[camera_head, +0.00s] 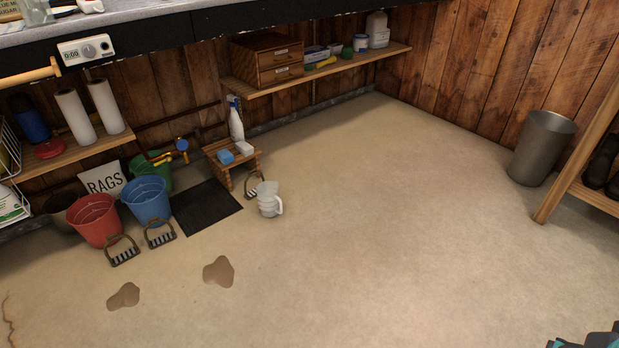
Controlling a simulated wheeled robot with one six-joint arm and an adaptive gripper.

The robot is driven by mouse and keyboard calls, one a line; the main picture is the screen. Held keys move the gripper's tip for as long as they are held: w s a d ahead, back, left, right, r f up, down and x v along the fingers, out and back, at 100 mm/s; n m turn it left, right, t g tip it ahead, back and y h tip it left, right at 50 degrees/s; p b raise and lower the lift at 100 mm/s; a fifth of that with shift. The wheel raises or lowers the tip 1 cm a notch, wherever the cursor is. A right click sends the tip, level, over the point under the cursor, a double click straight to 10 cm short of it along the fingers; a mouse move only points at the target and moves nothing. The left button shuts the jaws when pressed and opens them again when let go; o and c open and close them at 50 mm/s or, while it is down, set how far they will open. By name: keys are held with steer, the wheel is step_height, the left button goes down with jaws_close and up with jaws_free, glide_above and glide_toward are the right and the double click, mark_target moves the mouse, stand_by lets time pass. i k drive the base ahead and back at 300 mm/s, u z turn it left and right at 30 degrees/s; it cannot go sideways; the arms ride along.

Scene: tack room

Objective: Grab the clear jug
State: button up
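The clear jug (268,198) stands upright on the concrete floor, left of the middle of the head view. It looks translucent and pale, with its handle on the right side. A dark curved handle-like piece (254,184) is right behind it on the left. A small teal and dark part shows at the bottom right corner; I cannot tell what it is.
Red (94,219) and blue (148,200) buckets stand farther left. A metal bin (541,148) stands at right. The floor in front and right of the jug is clear.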

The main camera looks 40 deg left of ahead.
mark_target(270, 202)
steer(key=u, duration=0.1)
steer(key=i, duration=1.85)
steer(key=u, duration=1.05)
steer(key=i, duration=1.35)
steer(key=u, duration=1.3)
steer(key=i, duration=0.55)
steer(key=u, duration=0.2)
